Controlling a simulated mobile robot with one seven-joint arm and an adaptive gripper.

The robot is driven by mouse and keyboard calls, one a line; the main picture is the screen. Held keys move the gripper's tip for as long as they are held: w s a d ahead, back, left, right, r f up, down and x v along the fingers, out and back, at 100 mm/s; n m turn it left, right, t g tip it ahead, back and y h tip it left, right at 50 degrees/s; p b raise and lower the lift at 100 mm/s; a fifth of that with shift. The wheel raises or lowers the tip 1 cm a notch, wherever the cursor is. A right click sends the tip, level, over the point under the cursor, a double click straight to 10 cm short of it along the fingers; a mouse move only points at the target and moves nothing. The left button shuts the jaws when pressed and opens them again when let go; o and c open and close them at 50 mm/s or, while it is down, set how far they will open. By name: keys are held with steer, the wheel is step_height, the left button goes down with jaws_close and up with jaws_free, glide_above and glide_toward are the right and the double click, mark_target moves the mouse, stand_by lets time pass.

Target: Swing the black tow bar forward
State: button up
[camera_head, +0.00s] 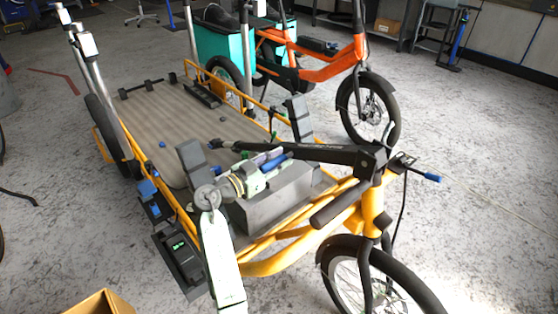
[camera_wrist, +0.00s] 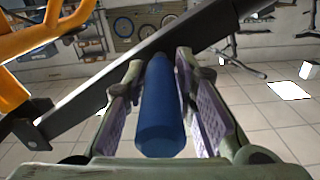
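The black tow bar (camera_head: 325,153) lies across the front of the yellow cargo bike, running left from a black block by the head tube. It crosses diagonally behind my fingers in the wrist view (camera_wrist: 85,97). A blue cylindrical handle (camera_wrist: 162,115) sticks out from the bar toward the wrist camera; it also shows in the head view (camera_head: 277,162). My gripper (camera_wrist: 162,75) has one finger on each side of this handle. Narrow gaps seem to show between the pads and the handle. My gripper (camera_head: 272,160) is just below the bar in the head view.
The yellow bike's flat bed (camera_head: 170,110) stretches back left, with upright posts at its edges. Its front wheel (camera_head: 385,280) is at lower right. An orange cargo bike (camera_head: 325,68) stands behind. A cardboard box (camera_head: 100,303) is at the bottom left. Floor right of the bike is clear.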

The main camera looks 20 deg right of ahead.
jaws_close()
stand_by(0.3)
steer(key=shift+w+a+r+b, duration=0.1)
steer(key=shift+w+r+b, duration=0.15)
steer(key=shift+r+b, duration=0.2)
step_height(320, 180, up, 27)
steer(key=s+m+b, duration=0.2)
steer(key=m+b, duration=0.6)
steer(key=m, duration=0.4)
steer(key=shift+d, duration=0.35)
